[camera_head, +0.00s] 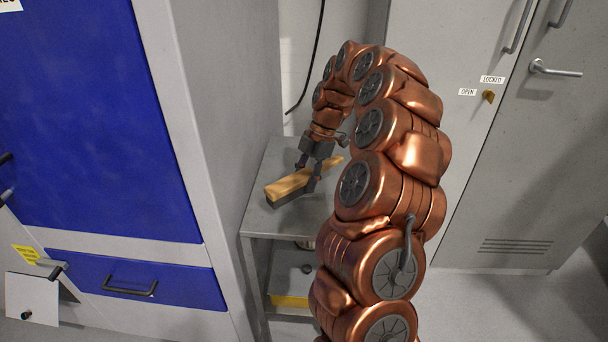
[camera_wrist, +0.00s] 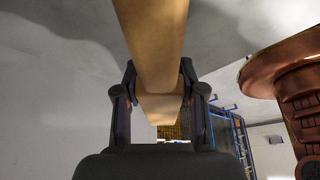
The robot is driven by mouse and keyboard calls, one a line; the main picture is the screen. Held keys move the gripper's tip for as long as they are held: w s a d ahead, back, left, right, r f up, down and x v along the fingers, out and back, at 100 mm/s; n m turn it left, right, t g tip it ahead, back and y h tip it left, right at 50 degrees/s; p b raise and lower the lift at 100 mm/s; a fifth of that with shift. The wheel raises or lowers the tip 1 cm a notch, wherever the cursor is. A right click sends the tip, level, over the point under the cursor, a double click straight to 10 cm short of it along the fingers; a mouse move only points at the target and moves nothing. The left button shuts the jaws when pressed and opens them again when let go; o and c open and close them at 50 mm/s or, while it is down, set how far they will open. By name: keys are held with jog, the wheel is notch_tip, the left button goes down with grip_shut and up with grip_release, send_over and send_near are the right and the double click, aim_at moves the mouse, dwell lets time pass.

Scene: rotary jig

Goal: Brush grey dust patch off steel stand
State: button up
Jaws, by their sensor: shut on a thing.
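My gripper (camera_head: 309,172) is shut on a wooden-backed brush (camera_head: 285,187) with a dark grey underside. The brush is at the top of the steel stand (camera_head: 262,223), lying slantwise across it. I cannot tell whether its bristles touch the surface. In the wrist view the brush's wooden back (camera_wrist: 155,40) runs between the two dark fingers of my gripper (camera_wrist: 160,98). I cannot make out the grey dust patch in either view; the brush and my arm cover part of the stand top.
A tall cabinet with a blue door (camera_head: 95,110) and blue drawer (camera_head: 135,280) stands close on the stand's left. Grey lockers (camera_head: 455,120) with handles stand on the right. A lower shelf (camera_head: 290,268) holds something yellow (camera_head: 290,301). A black cable (camera_head: 310,65) hangs behind.

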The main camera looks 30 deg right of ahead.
jog(key=shift+r+p, duration=0.35)
jog(key=shift+r, duration=2.05)
